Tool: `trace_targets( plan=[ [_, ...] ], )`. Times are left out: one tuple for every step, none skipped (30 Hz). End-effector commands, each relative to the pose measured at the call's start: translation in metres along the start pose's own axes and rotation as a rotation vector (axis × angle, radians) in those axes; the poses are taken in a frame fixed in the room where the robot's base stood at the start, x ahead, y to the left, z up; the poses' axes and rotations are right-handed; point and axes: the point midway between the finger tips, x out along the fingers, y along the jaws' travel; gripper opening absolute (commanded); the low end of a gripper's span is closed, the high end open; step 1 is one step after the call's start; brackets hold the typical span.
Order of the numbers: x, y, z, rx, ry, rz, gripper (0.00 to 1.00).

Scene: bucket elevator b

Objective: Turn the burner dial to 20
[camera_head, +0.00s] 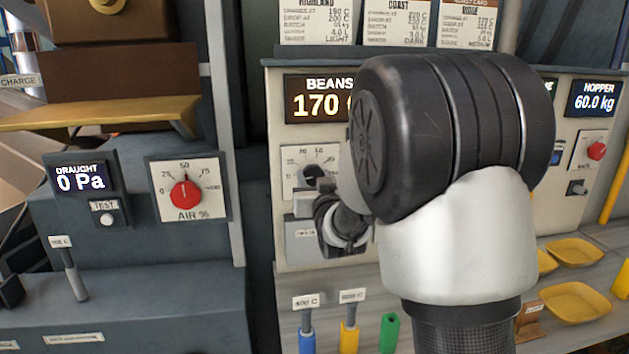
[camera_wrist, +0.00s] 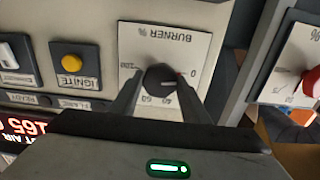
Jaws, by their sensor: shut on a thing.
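The burner dial (camera_wrist: 160,80) is a dark round knob on a white plate marked BURNER %, which appears upside down in the wrist view. Its pale pointer line lies roughly level on the knob, towards the 0 side. The 0, 40, 60 and 100 marks show; the 20 mark is hidden by a finger. My gripper (camera_wrist: 160,67) is shut on the dial, one finger on each side. In the head view the dial (camera_head: 312,171) is partly covered by my gripper (camera_head: 322,192), which reaches it from the right.
A yellow IGNITE button (camera_wrist: 72,63) sits beside the burner plate. A red AIR % dial (camera_head: 185,194) is on the separate left cabinet. A beans display (camera_head: 315,98) reads 170 above the burner dial. Coloured handles (camera_head: 348,337) stand below the panel.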

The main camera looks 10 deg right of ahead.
Motion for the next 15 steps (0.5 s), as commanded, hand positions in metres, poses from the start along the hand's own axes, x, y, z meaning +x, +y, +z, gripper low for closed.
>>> trace_targets(
  plan=[
    [0.0000,0.0006,0.0025,0.016,0.002,0.001,0.19],
    [0.0000,0.0006,0.0031,0.028,0.002,0.001,0.19],
    [0.0000,0.0005,0.0038,0.046,0.002,0.001,0.19],
    [0.0000,0.0005,0.0040,0.063,0.002,0.001,0.19],
    [0.0000,0.0005,0.0041,0.079,0.003,0.001,0.19],
    [0.0000,0.0008,0.0049,0.106,0.003,0.001,0.19],
    [0.0001,0.0009,0.0055,0.126,0.002,0.001,0.19],
    [0.0001,0.0008,0.0055,0.149,0.003,0.001,0.19],
    [0.0000,0.0008,0.0054,0.180,0.004,0.001,0.19],
    [0.0001,0.0009,0.0055,0.203,0.004,0.001,0.19],
    [0.0002,0.0008,0.0056,0.227,0.004,0.000,0.19],
    [0.0001,0.0008,0.0057,0.260,0.003,0.001,0.19],
    [0.0000,0.0009,0.0055,0.286,0.004,0.001,0.19],
    [0.0000,0.0009,0.0053,0.310,0.004,0.001,0.19],
    [0.0000,0.0007,0.0057,0.342,0.002,0.000,0.19]
  ],
)
